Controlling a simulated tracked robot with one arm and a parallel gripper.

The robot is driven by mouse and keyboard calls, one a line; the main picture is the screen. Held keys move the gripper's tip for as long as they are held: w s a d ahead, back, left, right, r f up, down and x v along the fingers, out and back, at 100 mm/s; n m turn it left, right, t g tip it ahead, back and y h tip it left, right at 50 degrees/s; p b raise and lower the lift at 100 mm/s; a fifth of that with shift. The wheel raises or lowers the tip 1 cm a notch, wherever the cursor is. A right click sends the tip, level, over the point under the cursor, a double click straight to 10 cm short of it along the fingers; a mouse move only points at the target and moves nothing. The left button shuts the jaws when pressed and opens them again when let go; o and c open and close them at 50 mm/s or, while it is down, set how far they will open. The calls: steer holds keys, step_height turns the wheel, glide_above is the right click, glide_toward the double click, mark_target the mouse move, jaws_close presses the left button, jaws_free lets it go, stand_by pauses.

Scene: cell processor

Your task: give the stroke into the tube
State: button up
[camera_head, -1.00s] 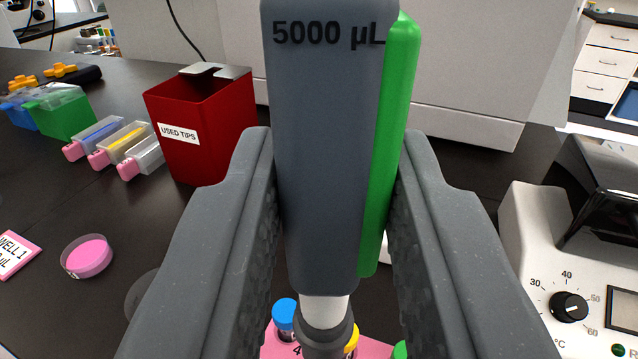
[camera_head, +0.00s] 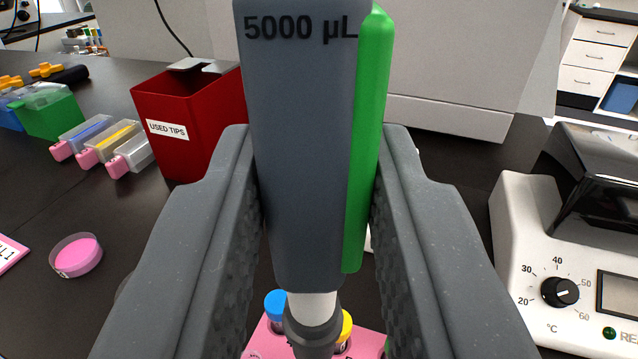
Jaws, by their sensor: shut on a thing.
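My gripper (camera_head: 318,215) is shut on a grey pipette (camera_head: 300,150) marked "5000 µL" with a green strip along its right side. The pipette stands upright between the two dark fingers, its white and dark grey lower end pointing down. Below it is a pink rack (camera_head: 262,345) holding tubes with a blue cap (camera_head: 276,304) and a yellow cap (camera_head: 346,326). A sliver of green shows at the rack's right. The pipette's lower end overlaps the rack in view; its very tip and any tube under it are hidden.
A pink dish (camera_head: 77,256) lies on the dark bench at left. A white device with a temperature dial (camera_head: 560,292) stands at right.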

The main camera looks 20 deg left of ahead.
mark_target(315, 314)
steer(key=shift+f+b, duration=1)
steer(key=shift+f, duration=1.55)
steer(key=shift+s+f+b, duration=0.1)
steer(key=shift+f+b, duration=0.15)
steer(key=shift+b, duration=0.15)
steer(key=shift+c, duration=0.5)
steer(key=shift+o, duration=0.5)
steer(key=shift+r, duration=0.1)
step_height(315, 314, up, 11)
steer(key=shift+r, duration=0.2)
